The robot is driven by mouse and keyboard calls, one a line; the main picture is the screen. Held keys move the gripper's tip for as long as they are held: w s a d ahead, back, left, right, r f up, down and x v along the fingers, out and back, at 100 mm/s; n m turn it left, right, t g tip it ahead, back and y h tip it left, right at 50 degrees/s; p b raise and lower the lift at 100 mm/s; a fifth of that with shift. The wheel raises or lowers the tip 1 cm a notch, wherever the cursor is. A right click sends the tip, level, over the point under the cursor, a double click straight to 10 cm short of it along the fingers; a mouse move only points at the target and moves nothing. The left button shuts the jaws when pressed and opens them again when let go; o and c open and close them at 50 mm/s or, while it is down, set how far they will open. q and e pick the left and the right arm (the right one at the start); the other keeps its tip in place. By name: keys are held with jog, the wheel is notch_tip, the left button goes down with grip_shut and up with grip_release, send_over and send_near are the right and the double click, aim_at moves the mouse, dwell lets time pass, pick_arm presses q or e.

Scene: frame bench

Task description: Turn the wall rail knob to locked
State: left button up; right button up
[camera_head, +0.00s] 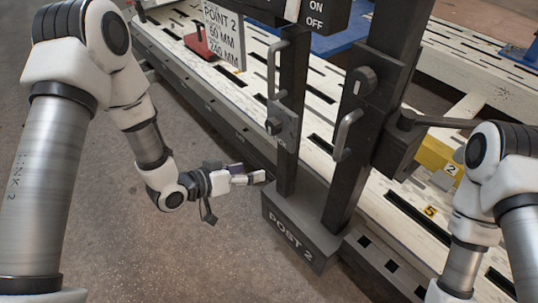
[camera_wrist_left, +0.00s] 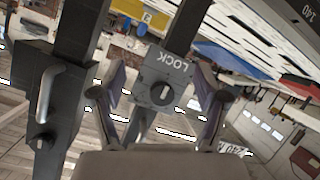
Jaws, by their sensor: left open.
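A dark knob (camera_head: 273,126) sits on a plate on the left upright post, its lettering partly cut off in the head view. In the left wrist view the same plate reads LOCK, upside down, with the round knob (camera_wrist_left: 162,94) below the lettering and a light pointer mark across it. My left gripper (camera_head: 259,177) is open and empty, low and just left of this post. In the wrist view its fingers (camera_wrist_left: 160,82) stand either side of the plate, apart from the knob. My right arm shows at the right; its gripper is out of view.
A second knob (camera_head: 362,82) and a handle (camera_head: 347,134) are on the right post; another handle (camera_head: 277,70) is on the left post. A yellow block (camera_head: 437,158) lies behind. The floor at left is clear.

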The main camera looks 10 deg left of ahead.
pick_arm(q)
jog(key=w+m+t+h+b, duration=0.2)
jog(key=w+b, duration=0.3)
jog(key=b, duration=0.3)
jog(key=t+b, duration=0.2)
jog(key=b, duration=0.3)
send_near(270, 127)
jog(key=x, duration=0.2)
jog(key=shift+h, duration=0.3)
jog(key=x, duration=0.5)
jog(key=b+x, duration=0.1)
jog(key=x, duration=0.1)
jog(key=shift+w+f, duration=0.2)
jog(key=shift+f, duration=0.2)
jog(key=shift+w+r, duration=0.1)
jog(key=shift+w, duration=0.1)
jog(key=c, duration=1.2)
pick_arm(e)
notch_tip(270, 127, down, 18)
